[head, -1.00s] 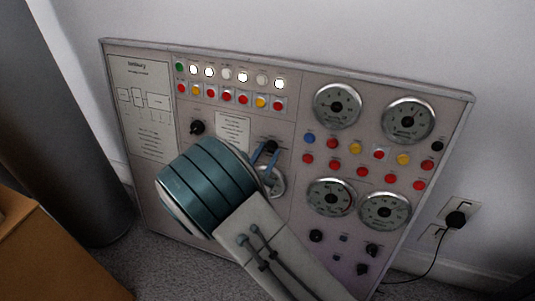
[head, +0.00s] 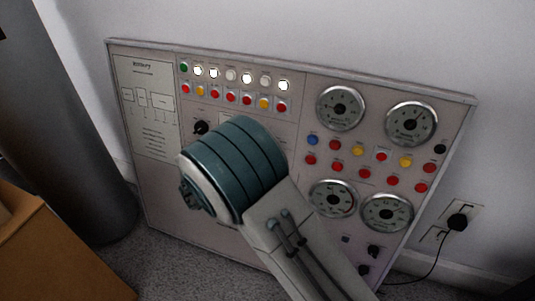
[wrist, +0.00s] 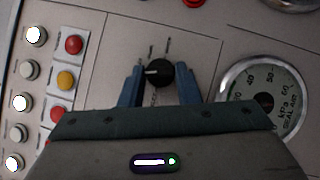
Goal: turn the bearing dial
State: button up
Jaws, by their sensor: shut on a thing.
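The bearing dial is a small black round knob (wrist: 160,73) on the grey control panel (head: 160,205). In the wrist view it sits between the two blue fingers of my gripper (wrist: 159,78), which is shut on it. A pale mark on the knob points left in that view, and short printed marks lie around it. In the head view my teal wrist and grey arm cover the dial and the fingers.
Another black knob (head: 200,128) sits left of my wrist. Rows of lamps and buttons (head: 231,98) line the panel top. A round gauge (wrist: 265,100) is beside the right finger. A cardboard box (head: 55,255) stands at lower left; a plug (head: 457,221) is in the wall at right.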

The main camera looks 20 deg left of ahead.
jog(key=shift+r+m+g, duration=0.15)
jog(key=shift+m+g, duration=0.85)
jog(key=shift+m, duration=0.6)
jog(key=shift+y, duration=0.3)
jog(key=o, duration=1)
jog(key=shift+c, duration=0.2)
jog(key=p+v, duration=0.3)
jog(key=v, duration=1)
jog(key=shift+s+a+r+p, duration=0.15)
jog(key=shift+s+a+p, duration=0.05)
jog(key=shift+a+p, duration=0.2)
jog(key=shift+m, duration=0.3)
